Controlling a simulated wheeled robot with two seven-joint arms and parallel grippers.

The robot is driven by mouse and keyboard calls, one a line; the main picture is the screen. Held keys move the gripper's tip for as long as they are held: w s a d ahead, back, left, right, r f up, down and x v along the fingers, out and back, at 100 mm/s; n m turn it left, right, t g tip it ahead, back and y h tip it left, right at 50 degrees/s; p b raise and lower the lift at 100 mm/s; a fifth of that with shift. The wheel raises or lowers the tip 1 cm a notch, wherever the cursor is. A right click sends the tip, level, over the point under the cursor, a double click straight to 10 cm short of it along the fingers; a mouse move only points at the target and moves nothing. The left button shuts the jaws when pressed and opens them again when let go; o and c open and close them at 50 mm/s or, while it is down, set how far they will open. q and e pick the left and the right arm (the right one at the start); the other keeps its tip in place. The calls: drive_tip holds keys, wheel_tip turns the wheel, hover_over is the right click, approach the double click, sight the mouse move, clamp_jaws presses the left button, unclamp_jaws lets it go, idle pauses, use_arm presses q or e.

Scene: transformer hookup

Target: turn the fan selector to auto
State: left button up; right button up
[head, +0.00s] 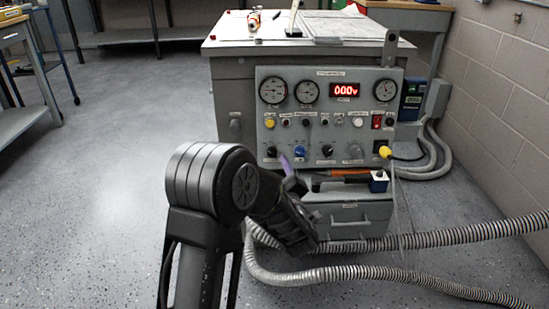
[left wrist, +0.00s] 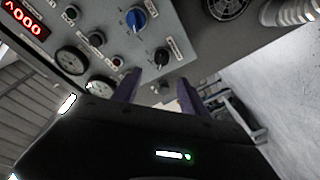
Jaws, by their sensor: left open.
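The grey control panel (head: 330,120) stands on the front of the cabinet, with a row of knobs along its lower part. A black knob (head: 272,152) is at the lower left, beside a blue knob (head: 299,152). The labels are too small to read, so I cannot tell which knob is the fan selector. My left gripper (head: 287,166) is in front of these two knobs. In the left wrist view its two purple fingers (left wrist: 157,80) are apart and empty, with the black knob (left wrist: 161,56) just beyond the tips and the blue knob (left wrist: 136,18) farther off. My right gripper is out of view.
The panel also has gauges (head: 273,91), a red 000V display (head: 345,90) and a yellow plug (head: 384,152). An orange-handled tool (head: 345,173) lies below on a ledge. Ribbed hoses (head: 440,240) run over the floor at the right. The floor at left is clear.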

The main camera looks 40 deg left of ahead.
sight(270, 153)
use_arm(q)
drive_tip(key=b+x, duration=0.2)
drive_tip(key=x, duration=0.5)
drive_tip(key=shift+f, duration=0.15)
drive_tip(key=shift+w+a, duration=0.25)
drive_tip(key=shift+a, duration=0.05)
drive_tip(key=shift+c, duration=0.4)
clamp_jaws()
